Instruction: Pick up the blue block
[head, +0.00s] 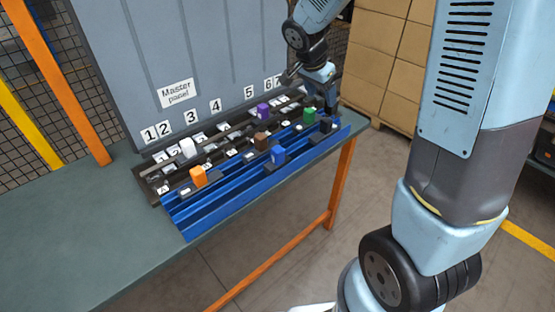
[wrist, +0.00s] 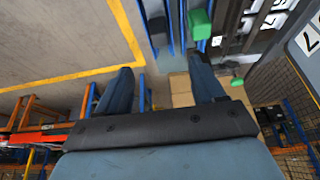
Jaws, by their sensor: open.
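The blue block (head: 278,156) stands upright on a dark base on the blue rail tray, right of the middle in the head view. I cannot make it out in the wrist view. My gripper (head: 326,104) hangs over the far right end of the tray, apart from the blue block and beyond it to the right. In the wrist view my gripper (wrist: 161,64) has its two fingers spread wide, with nothing held between them.
The green block (head: 309,115), brown block (head: 261,141), purple block (head: 262,111), white block (head: 188,147) and orange block (head: 198,175) stand along the rails. The grey panel (head: 190,60) rises behind. The green bench top (head: 90,225) is bare at left.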

